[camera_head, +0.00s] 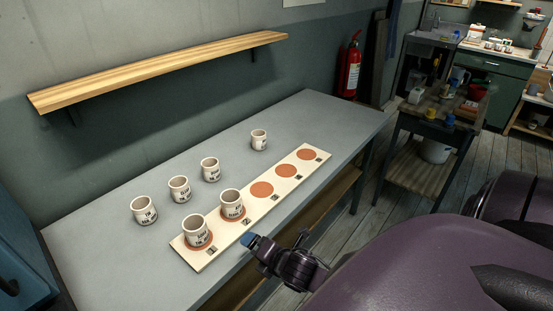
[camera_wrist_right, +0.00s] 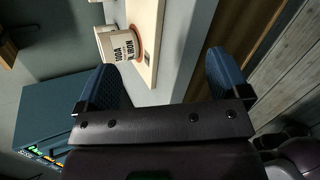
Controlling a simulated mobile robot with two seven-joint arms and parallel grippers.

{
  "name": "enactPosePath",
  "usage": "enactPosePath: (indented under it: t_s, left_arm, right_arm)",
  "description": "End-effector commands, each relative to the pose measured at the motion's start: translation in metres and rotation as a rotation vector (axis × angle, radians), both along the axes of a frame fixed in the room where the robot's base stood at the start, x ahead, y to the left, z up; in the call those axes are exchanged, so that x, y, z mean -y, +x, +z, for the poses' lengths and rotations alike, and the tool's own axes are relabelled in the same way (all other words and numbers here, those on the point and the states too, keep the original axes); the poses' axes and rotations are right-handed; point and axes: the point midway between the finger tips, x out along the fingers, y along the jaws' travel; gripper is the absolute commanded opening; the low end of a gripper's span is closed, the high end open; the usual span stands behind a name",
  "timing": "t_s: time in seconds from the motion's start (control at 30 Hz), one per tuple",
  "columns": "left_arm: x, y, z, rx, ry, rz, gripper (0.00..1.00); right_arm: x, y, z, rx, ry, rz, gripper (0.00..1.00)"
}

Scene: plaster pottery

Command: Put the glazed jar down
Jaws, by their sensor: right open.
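Two white jars with dark lettering stand upright on the orange spots of a cream board: one jar (camera_head: 196,231) on spot 1 and one jar (camera_head: 232,204) on spot 2. I cannot tell which jar is the glazed one. My right gripper (camera_head: 249,240) is at the table's front edge, beside the board, with blue fingertips. In the right wrist view my right gripper (camera_wrist_right: 165,78) is open and empty. A lettered jar (camera_wrist_right: 120,44) stands on an orange spot beyond its fingers, apart from them. My left gripper is out of view.
The cream board (camera_head: 215,245) has three bare orange spots toward its far end. Several similar jars, such as one jar (camera_head: 144,211), stand behind it on the grey table (camera_head: 330,118). A wooden shelf (camera_head: 160,70) hangs above. A dark cart (camera_head: 435,105) stands at the right.

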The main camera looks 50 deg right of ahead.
Motion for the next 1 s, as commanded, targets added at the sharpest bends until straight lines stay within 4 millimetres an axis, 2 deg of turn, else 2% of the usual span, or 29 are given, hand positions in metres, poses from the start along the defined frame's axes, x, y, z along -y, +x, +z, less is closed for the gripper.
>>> enactPosePath:
  t_s: [0.4, 0.6, 0.8, 1.0]
  left_arm:
    - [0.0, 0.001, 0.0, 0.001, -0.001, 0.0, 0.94]
    - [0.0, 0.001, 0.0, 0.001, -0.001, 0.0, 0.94]
    - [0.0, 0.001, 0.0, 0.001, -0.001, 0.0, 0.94]
    - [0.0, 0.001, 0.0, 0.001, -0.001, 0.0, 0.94]
  right_arm:
    - [-0.03, -0.07, -0.03, -0.007, 0.999, -0.532, 0.94]
    - [-0.038, -0.095, -0.036, 0.006, 1.382, -0.762, 0.94]
    - [-0.042, -0.106, -0.038, 0.017, 1.562, -0.872, 0.94]
    - [-0.042, -0.107, -0.038, 0.018, 1.583, -0.885, 0.94]
